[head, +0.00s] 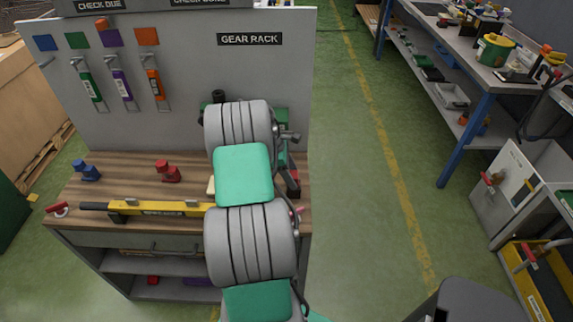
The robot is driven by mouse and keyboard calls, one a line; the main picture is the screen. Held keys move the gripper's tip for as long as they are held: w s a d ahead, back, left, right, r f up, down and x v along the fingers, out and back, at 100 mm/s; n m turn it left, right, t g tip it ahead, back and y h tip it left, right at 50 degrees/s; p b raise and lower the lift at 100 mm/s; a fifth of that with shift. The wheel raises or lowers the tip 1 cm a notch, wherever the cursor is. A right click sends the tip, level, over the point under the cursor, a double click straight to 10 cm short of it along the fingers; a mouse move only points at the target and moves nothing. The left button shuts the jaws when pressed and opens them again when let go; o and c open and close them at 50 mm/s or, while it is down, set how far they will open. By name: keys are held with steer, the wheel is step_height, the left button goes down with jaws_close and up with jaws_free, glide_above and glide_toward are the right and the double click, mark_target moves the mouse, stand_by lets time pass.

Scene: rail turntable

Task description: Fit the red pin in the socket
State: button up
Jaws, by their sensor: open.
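A red pin-like piece (168,172) with a knobbed top stands on the wooden bench top, left of my arm. A smaller red piece (57,209) with a pale part lies at the bench's front left corner; I cannot tell which is the red pin. No socket can be made out for sure. My gripper (291,181) is mostly hidden behind my arm; a dark part of it seems to show over the right end of the bench. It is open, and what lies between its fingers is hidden.
A blue piece (87,171) stands on the bench. A yellow bar (165,208) with a black handle lies along the front edge. Tags hang on the grey gear rack panel (190,130). Open green floor (355,170) lies right, before a blue-legged workbench (455,130).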

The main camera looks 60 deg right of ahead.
steer(key=shift+x, duration=1.25)
steer(key=shift+c, duration=0.5)
jaws_close()
